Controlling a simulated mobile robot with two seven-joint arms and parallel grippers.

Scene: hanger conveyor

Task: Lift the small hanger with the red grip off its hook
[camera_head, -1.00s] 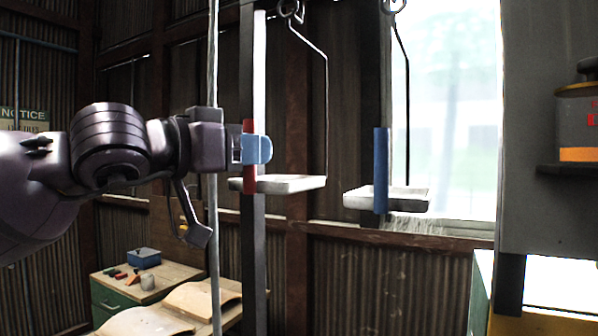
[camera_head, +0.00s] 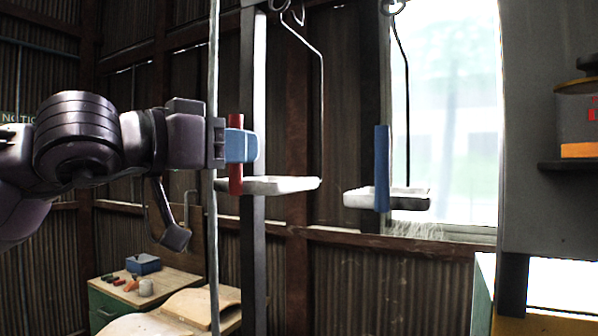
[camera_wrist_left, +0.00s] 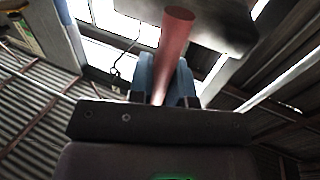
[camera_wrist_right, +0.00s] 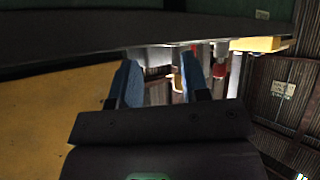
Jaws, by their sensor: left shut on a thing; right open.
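The small hanger has a pale tray (camera_head: 290,185), a thin bent wire (camera_head: 321,95) and an upright red grip (camera_head: 235,182). My left gripper (camera_head: 240,146) is shut on the red grip, which also shows between the blue fingers in the left wrist view (camera_wrist_left: 174,45). The tray hangs about level. The wire's top end is beside the metal hook (camera_head: 298,12) at the upper edge; I cannot tell if they still touch. My right gripper (camera_wrist_right: 160,85) is outside the head view; its wrist view shows it open and empty.
A second hanger with a blue grip (camera_head: 382,168) and pale tray (camera_head: 410,199) hangs to the right by the window. A thin pole (camera_head: 214,260) and a dark post (camera_head: 253,250) stand close by. A grey cabinet (camera_head: 545,215) is at the right.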

